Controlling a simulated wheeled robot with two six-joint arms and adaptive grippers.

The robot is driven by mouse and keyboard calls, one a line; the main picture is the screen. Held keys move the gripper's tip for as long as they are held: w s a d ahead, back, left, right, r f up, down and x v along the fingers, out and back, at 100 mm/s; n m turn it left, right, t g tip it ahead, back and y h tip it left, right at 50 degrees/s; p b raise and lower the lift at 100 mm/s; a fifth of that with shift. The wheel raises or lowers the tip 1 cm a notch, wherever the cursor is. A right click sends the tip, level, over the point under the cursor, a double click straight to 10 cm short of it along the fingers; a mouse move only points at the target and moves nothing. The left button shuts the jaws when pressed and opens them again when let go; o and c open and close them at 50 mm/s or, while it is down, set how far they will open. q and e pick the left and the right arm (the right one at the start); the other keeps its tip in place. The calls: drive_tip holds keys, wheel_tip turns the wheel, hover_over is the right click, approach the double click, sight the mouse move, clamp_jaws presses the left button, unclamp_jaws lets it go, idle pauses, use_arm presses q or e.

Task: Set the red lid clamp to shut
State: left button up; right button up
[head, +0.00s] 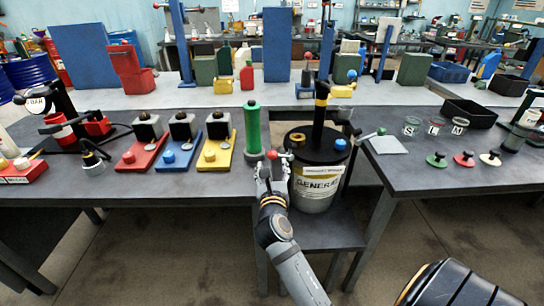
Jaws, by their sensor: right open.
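The labelled drum (316,190) stands on a low stand in the gap between the benches, with a black lid (318,150) on top. A red ball (271,155) shows just left of the lid, at my right gripper's tips, and looks like the end of the red lid clamp. My right gripper (274,166) is open at the drum's left side, close to the red ball. Contact is not clear. My left gripper is not in view.
A green cylinder (252,130) stands close left of my gripper. A dark pump column (320,105) rises from the lid, with a blue knob (341,144) beside it. A green-ended lever (381,131) sticks out right. Red, blue and yellow stands (216,152) line the left bench.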

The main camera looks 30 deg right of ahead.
sight(272, 159)
drive_tip(key=x, duration=0.2)
drive_tip(key=b+x, duration=0.1)
drive_tip(key=x, duration=0.2)
drive_tip(key=shift+w+d+f+b, duration=0.25)
drive_tip(key=shift+w+f+b, duration=0.05)
drive_tip(key=shift+f+b, duration=0.1)
drive_tip(key=shift+w+d+r, duration=0.15)
drive_tip(key=shift+w+d, duration=0.05)
drive_tip(key=shift+w, duration=0.15)
drive_tip(key=shift+w+d, duration=0.25)
drive_tip(key=shift+w, duration=0.05)
clamp_jaws()
